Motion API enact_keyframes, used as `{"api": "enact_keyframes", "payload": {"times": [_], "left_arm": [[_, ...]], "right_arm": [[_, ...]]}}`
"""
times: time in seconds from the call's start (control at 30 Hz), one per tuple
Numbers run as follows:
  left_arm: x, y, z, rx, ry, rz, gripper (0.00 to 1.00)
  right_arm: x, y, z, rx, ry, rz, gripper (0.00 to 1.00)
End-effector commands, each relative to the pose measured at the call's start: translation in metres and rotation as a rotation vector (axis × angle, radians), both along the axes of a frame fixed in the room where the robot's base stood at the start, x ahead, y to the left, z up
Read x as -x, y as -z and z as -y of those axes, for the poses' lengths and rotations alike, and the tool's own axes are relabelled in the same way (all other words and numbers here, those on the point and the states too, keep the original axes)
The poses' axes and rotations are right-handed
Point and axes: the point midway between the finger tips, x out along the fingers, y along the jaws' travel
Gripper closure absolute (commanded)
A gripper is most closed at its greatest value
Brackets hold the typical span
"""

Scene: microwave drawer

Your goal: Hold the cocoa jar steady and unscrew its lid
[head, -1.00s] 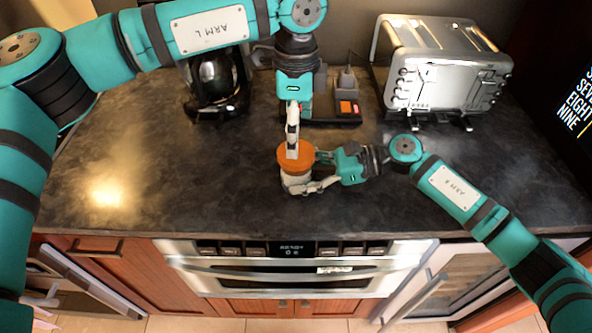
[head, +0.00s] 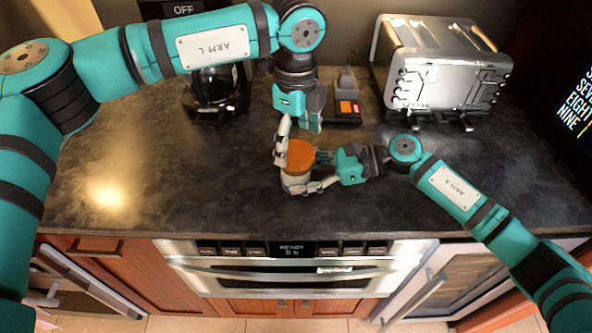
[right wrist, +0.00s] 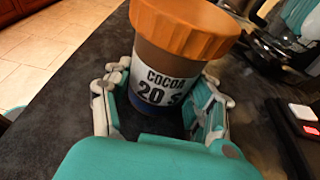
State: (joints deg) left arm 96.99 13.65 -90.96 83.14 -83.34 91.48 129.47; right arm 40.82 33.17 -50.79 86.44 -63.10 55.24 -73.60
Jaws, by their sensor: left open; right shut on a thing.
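The cocoa jar (head: 297,181) stands on the dark counter with its orange-brown lid (head: 300,153) on top. In the right wrist view the jar (right wrist: 163,83) shows its "COCOA" label, and the ribbed orange lid (right wrist: 187,25) sits on it. My right gripper (head: 305,186) comes from the right, low on the jar, and is shut around its body. Its fingers flank the jar in the right wrist view (right wrist: 160,100). My left gripper (head: 299,143) is above and just behind the lid, open, with one pale finger at the lid's left side. Whether that finger touches the lid I cannot tell.
A silver toaster (head: 445,72) stands at the back right and a coffee maker (head: 217,92) at the back left. The counter left of the jar is clear.

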Motion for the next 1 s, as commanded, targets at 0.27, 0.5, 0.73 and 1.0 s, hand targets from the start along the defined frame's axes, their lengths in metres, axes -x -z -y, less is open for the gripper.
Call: {"api": "enact_keyframes", "payload": {"times": [0.27,0.5,0.73,1.0], "left_arm": [[0.000,0.024,0.000,0.000,-0.001,-0.001,0.14],[0.000,0.026,0.000,0.000,-0.001,0.000,0.14],[0.000,0.026,0.000,0.000,-0.001,0.000,0.31],[0.000,0.026,0.000,0.000,-0.001,0.000,0.67]], "right_arm": [[0.000,0.001,0.000,0.002,0.000,0.000,1.00],[0.000,0.001,0.000,0.002,0.000,0.000,1.00],[0.000,0.001,0.000,0.001,0.000,0.000,1.00],[0.000,0.001,0.000,0.001,0.000,0.000,1.00]]}}
